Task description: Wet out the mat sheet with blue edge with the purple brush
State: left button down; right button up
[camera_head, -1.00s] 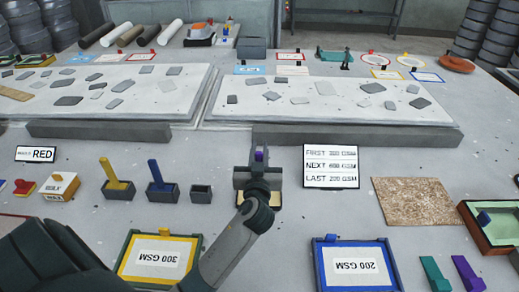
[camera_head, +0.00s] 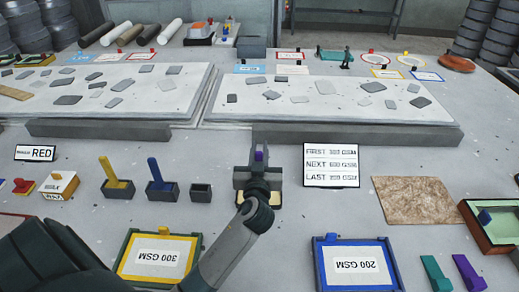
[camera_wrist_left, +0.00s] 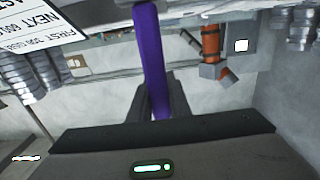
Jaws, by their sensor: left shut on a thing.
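My left gripper (camera_head: 259,176) is shut on the purple brush (camera_head: 260,156) and holds it over the middle of the table, left of the white sign. In the left wrist view the brush's purple handle (camera_wrist_left: 152,60) stands between the fingers (camera_wrist_left: 153,105). The brush's bristle end is hidden. The blue-edged sheet (camera_head: 331,272), with an upside-down 200 GSM label, lies at the front, right of my left forearm, apart from the brush. My right gripper is not in view.
Yellow (camera_head: 118,172) and blue (camera_head: 155,170) brushes stand in holders beside an empty holder (camera_head: 201,193). A three-line sign (camera_head: 331,166) and a brown board (camera_head: 414,201) are to the right. A long grey bar (camera_head: 350,135) lies behind.

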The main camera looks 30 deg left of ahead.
pick_arm(q)
jog(key=shift+f, duration=0.3)
dwell(0.7)
jog(key=shift+f+b, duration=0.1)
jog(key=shift+b, duration=0.3)
dwell(0.8)
notch_tip(320, 180, up, 7)
jog(key=p, duration=0.5)
jog(key=shift+p, duration=0.3)
dwell(0.3)
dwell(0.4)
